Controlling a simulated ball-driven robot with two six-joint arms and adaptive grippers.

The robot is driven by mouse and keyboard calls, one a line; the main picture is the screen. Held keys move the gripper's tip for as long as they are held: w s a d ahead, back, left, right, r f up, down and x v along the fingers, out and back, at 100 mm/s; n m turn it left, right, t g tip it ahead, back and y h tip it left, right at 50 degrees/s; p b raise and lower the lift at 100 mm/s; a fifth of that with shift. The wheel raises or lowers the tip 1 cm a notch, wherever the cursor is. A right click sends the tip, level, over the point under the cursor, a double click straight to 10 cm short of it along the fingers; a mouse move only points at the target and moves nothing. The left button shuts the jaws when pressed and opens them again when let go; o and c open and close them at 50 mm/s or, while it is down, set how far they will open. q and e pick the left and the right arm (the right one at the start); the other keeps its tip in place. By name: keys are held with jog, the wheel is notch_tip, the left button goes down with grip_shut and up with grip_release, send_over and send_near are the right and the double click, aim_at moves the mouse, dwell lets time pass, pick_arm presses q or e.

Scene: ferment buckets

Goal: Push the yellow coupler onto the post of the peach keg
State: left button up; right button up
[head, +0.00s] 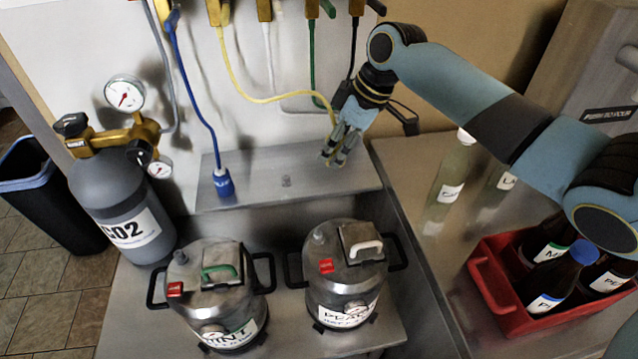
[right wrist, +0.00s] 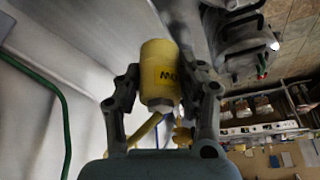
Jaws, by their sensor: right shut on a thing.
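My right gripper (head: 340,150) is shut on the yellow coupler (right wrist: 158,72) above the back metal shelf. The coupler sits between both fingers in the right wrist view; in the head view the fingers hide it. A yellow hose (head: 262,99) runs from the wall to the gripper. The peach keg (head: 345,288) stands upright below, front right of the two kegs, apart from the gripper. It has a red tag, a pale handle and a small grey post (head: 319,238) on its lid. My left gripper is not in view.
The mint keg (head: 217,308) stands left of the peach keg. A blue coupler (head: 222,183) and a bare stub (head: 286,181) are on the shelf. A grey CO2 cylinder (head: 118,205) stands left. A red crate (head: 498,287) of bottles is at right. Green and black hoses hang behind.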

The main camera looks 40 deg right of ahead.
jog(key=s+a+f+n, duration=0.1)
jog(key=s+a+n, duration=0.1)
jog(key=a, duration=0.1)
jog(key=s+a+f+n+g, duration=0.1)
jog(key=s+a+n, duration=0.1)
jog(key=a, duration=0.1)
jog(key=s+a+f+n+g+y, duration=0.1)
jog(key=s+a+n, duration=0.1)
jog(key=a, duration=0.1)
jog(key=shift+s, duration=0.25)
jog(key=b, duration=0.5)
send_over(315, 234)
jog(key=f, duration=0.4)
jog(key=shift+s+d+f, duration=0.1)
jog(key=shift+d+f, duration=0.15)
jog(key=shift+d, duration=0.1)
jog(key=shift+f+p, duration=0.3)
jog(key=shift+f, duration=0.05)
jog(key=shift+f+p, duration=0.1)
jog(key=shift+p, duration=0.35)
jog(key=shift+f+b, duration=0.35)
jog(key=shift+f, duration=1)
dwell(1.2)
jog(key=shift+f, duration=0.25)
dwell(1.3)
